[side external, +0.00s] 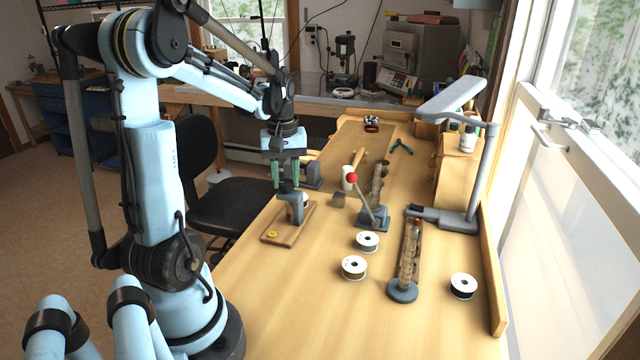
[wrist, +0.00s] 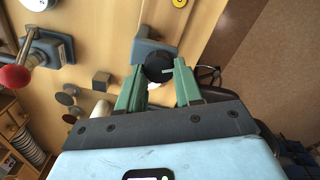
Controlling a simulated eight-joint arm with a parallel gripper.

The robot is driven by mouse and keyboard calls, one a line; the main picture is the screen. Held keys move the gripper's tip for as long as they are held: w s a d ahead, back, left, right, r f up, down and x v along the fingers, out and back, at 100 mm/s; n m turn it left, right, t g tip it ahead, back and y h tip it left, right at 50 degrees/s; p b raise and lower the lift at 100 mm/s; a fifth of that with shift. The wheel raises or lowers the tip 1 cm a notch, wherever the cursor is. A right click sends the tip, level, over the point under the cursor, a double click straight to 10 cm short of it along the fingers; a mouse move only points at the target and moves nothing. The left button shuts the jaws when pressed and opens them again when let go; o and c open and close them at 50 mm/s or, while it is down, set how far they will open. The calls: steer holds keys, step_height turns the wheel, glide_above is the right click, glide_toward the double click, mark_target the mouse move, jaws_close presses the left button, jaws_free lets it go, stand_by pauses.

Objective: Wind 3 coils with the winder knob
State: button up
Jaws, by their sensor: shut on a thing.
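The winder (side external: 297,212) stands on a small wooden board (side external: 283,238) near the left edge of the bench. A yellow button (side external: 272,234) sits on the board's near corner, and it also shows in the wrist view (wrist: 178,3). The winder's black knob (side external: 286,187) is on top. In the wrist view the knob (wrist: 159,67) sits between my gripper's green fingers. My gripper (side external: 287,183) points down from above and is shut on the knob. Part of the winder's body is hidden behind the knob and fingers in the wrist view. I cannot count any coils on it.
A lever with a red ball (side external: 352,178) rises just right of the winder.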

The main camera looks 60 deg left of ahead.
mark_target(288, 181)
steer(key=m, duration=0.7)
steer(key=shift+w, duration=0.1)
steer(key=m, duration=0.7)
steer(key=shift+d, duration=0.2)
stand_by(0.4)
steer(key=o, duration=1)
steer(key=shift+o, duration=0.2)
step_height(288, 181, up, 12)
